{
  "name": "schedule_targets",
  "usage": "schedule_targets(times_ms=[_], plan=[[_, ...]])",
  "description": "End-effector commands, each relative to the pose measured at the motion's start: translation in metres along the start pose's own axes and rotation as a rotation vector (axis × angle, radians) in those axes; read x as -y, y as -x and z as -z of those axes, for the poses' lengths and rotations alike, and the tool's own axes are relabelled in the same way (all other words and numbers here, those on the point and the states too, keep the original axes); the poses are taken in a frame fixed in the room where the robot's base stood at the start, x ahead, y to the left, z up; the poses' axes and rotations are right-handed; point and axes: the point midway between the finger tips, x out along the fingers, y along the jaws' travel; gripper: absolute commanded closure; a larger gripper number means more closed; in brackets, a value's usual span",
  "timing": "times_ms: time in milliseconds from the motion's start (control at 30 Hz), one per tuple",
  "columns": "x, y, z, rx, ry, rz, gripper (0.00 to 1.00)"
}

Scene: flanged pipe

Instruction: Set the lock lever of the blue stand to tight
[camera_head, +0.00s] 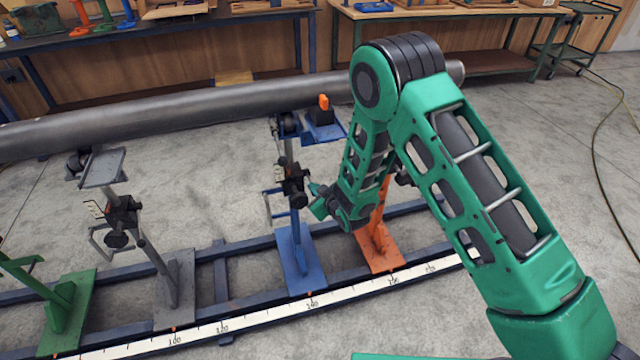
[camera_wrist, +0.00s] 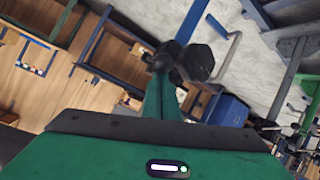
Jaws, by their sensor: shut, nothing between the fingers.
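The blue stand (camera_head: 293,245) rises from a blue base plate on the rail, and its head is under the long grey pipe (camera_head: 200,108). A black clamp block (camera_head: 291,184) with a dark knob sits partway up its post. I cannot make out the lock lever's setting. My gripper (camera_head: 321,202) is shut and empty, close to the right of the clamp block. In the wrist view the shut green fingers (camera_wrist: 162,97) point at the dark clamp parts (camera_wrist: 178,60) on the blue post (camera_wrist: 192,18). I cannot tell whether they touch.
An orange stand (camera_head: 378,245) stands right behind my forearm. A grey stand (camera_head: 172,280) and a green stand (camera_head: 65,300) are to the left. A white scale strip (camera_head: 270,316) runs along the rail front. Workbenches (camera_head: 450,22) line the back, with open floor between.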

Motion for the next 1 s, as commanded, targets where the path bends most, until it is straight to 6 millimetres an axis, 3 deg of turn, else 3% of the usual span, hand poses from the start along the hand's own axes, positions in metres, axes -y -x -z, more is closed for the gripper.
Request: schedule_targets(times_ms=[400,1000], plan=[[0.016,-0.005,-0.026,0.0,0.002,0.004,1.0],[0.018,-0.006,-0.028,-0.001,0.002,0.005,1.0]])
